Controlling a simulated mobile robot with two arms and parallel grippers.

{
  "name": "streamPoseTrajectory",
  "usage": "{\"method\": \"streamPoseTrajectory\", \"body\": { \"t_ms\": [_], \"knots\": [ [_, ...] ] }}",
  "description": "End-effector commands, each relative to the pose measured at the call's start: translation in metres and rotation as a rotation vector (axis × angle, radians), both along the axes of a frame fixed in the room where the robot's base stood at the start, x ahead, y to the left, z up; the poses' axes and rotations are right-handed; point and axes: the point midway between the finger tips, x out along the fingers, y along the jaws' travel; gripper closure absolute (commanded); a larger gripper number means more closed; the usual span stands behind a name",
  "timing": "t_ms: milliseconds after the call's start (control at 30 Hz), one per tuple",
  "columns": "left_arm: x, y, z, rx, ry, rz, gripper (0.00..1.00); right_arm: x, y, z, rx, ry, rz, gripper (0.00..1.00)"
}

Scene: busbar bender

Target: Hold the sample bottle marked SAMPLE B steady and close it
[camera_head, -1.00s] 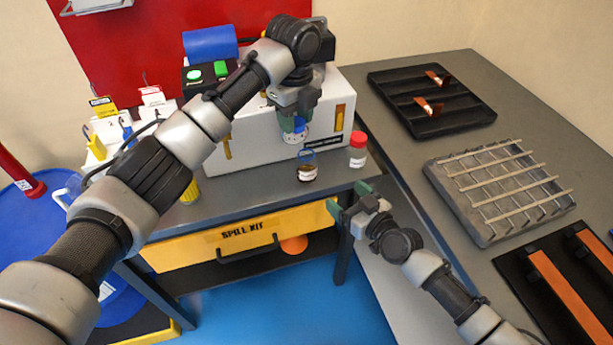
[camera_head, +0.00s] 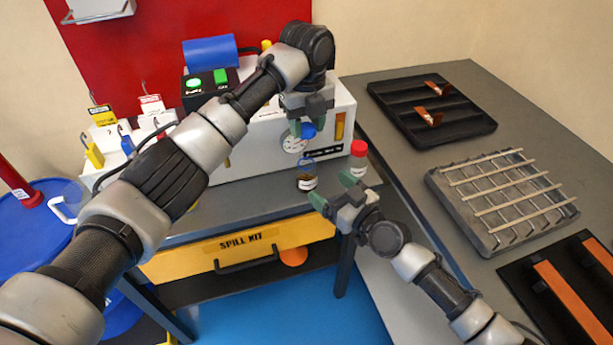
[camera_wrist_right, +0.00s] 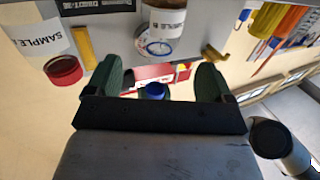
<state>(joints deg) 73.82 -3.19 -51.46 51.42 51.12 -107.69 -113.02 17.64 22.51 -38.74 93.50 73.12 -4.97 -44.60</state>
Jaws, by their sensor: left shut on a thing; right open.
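An uncapped bottle (camera_head: 307,178) with dark contents and a white label stands upright on the grey bench. A bottle with a red cap (camera_head: 358,149) stands to its right. My left gripper (camera_head: 308,122) is shut on a blue cap (camera_head: 309,131), held above and apart from the uncapped bottle. My right gripper (camera_head: 333,189) is open in front of the uncapped bottle, not around it. In the right wrist view, the uncapped bottle (camera_wrist_right: 165,22) appears inverted beyond the open fingers, and the red cap (camera_wrist_right: 63,70) is to the left. Both labels read SAMPLE; their letters are unclear.
A white box (camera_head: 250,150) with a round dial stands close behind the bottles. A yellow SPILL KIT drawer (camera_head: 200,258) is below the bench edge. On the right table are a black tray (camera_head: 470,125) and a grey rack (camera_head: 475,225). Lockout tags (camera_head: 103,116) stand at left.

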Motion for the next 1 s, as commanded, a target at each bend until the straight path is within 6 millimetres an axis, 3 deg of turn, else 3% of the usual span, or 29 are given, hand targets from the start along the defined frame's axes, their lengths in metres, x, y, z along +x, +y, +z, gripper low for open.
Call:
{"method": "streamPoseTrajectory", "body": {
  "t_ms": [200,500,1000],
  "knots": [
    [0.000,0.000,0.000,0.000,0.000,0.000,0.85,0.033,0.028,0.001,0.002,0.001,0.000,0.17],
    [0.000,0.000,0.000,0.000,0.000,0.000,0.85,0.062,0.053,0.001,0.002,0.001,-0.002,0.17],
    [0.000,0.000,0.000,0.000,0.000,0.000,0.85,0.071,0.061,0.000,-0.001,-0.001,0.001,0.17]
  ]
}}
